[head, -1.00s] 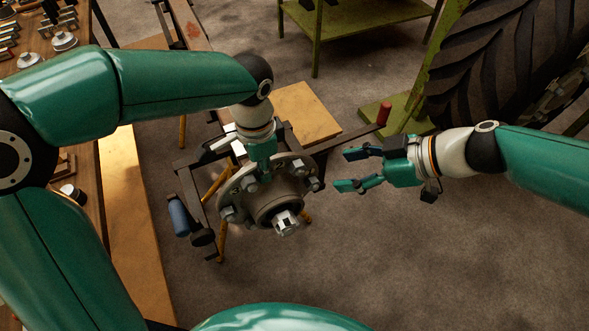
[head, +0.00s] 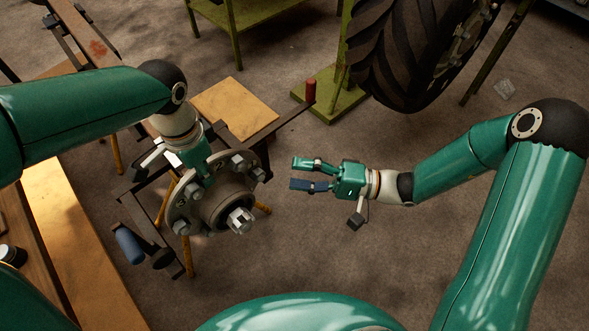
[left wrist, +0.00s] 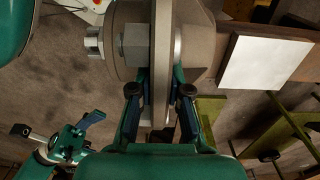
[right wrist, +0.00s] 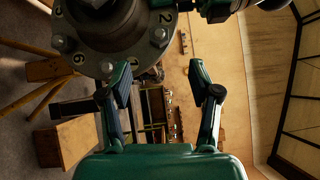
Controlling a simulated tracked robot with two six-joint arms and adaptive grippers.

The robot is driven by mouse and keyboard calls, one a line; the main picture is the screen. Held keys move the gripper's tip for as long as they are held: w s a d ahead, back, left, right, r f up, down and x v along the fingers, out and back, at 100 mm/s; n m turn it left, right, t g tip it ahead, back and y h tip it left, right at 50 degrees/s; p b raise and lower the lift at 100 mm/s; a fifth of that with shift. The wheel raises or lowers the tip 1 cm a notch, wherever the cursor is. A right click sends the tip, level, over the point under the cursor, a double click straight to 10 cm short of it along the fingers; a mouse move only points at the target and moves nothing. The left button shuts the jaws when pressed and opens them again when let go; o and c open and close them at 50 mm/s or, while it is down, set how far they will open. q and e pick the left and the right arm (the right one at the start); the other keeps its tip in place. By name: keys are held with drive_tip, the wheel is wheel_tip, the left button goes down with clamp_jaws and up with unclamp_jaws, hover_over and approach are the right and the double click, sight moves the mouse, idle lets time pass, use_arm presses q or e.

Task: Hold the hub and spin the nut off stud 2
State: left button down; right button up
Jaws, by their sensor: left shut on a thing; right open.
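The grey hub (head: 210,208) has a round flange with several hex nuts and a castellated nut at its centre. My left gripper (left wrist: 160,92) is shut on the flange edge, one finger on each face. It also shows above the hub in the head view (head: 204,174). My right gripper (head: 294,174) is open and empty, to the right of the hub and apart from it. In the right wrist view, the nut on stud 2 (right wrist: 165,17) sits beside the stamped 2, above the open fingers (right wrist: 158,76). I cannot tell which nut it is in the head view.
A dark stand with orange legs is under the hub. Its bar, with a red end (head: 310,90), reaches towards the back right. A blue cylinder (head: 130,245) hangs at the left. A big tyre (head: 410,50) stands behind. Floor right of the hub is clear.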

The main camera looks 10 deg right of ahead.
sight(242, 166)
drive_tip(key=x, duration=1.1)
drive_tip(key=shift+w+a+f, duration=0.1)
drive_tip(key=shift+w+a, duration=0.1)
drive_tip(key=shift+w, duration=0.1)
clamp_jaws()
drive_tip(key=c, duration=0.7)
unclamp_jaws()
drive_tip(key=shift+c, duration=0.2)
clamp_jaws()
